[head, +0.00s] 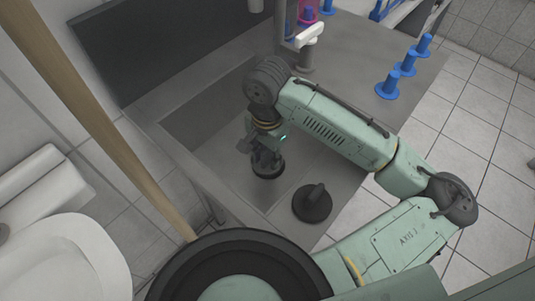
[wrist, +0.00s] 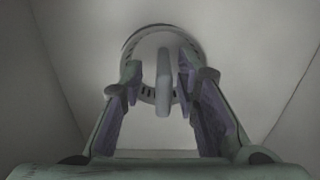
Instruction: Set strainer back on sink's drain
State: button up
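The strainer (wrist: 150,46) is a round grey disc with slots near its rim and an upright handle. In the wrist view it lies at the bottom of the sink, ahead of my gripper (wrist: 160,84). The fingers are open on either side of the handle, with a gap visible on both sides. In the head view my gripper (head: 266,158) points down into the sink (head: 205,118) over a dark round piece (head: 268,173). The drain is not clearly visible, and I cannot tell whether the strainer sits squarely on it.
A dark round stopper with a handle (head: 312,204) stands on the grey surface near the sink's front right. Several blue pegs (head: 404,68) stand on the counter to the right. A white-handled tap (head: 309,35) is at the back. A wooden pole (head: 105,120) crosses the left side.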

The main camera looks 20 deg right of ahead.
aim_at(268, 150)
notch_tip(268, 150, up, 11)
jog(key=shift+r+b, duration=0.2)
jog(key=shift+b, duration=0.2)
jog(key=shift+r, duration=0.5)
jog(key=shift+w, duration=0.1)
